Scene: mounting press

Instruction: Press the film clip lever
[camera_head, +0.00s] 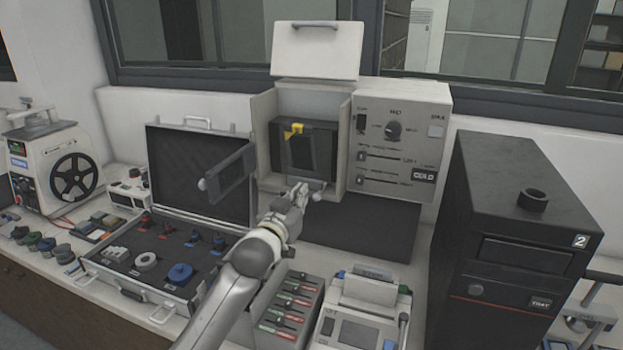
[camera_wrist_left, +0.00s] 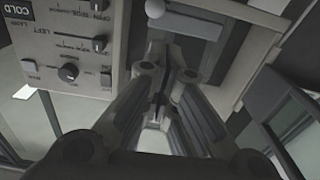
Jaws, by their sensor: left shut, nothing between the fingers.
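The mounting press (camera_head: 355,125) is a pale box with an open chamber at the back middle. A dark block with a yellow lever-like piece (camera_head: 292,130) on its upper left sits inside; I take this as the film clip lever. My left gripper (camera_head: 301,191) is shut and empty, in front of the lower chamber opening, below the yellow piece and apart from it. A small pale knob (camera_head: 317,186) is close to the fingertips. In the left wrist view my shut fingers (camera_wrist_left: 163,85) point toward a pale round knob (camera_wrist_left: 155,8); I cannot make out the yellow piece there.
A dark-windowed door (camera_head: 228,175) stands open at the chamber's left, near my arm. The control panel (camera_head: 400,140) is on the right. A black tower (camera_head: 515,240), an open case (camera_head: 200,170) and a tool rack (camera_head: 285,310) surround the dark mat (camera_head: 370,228).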

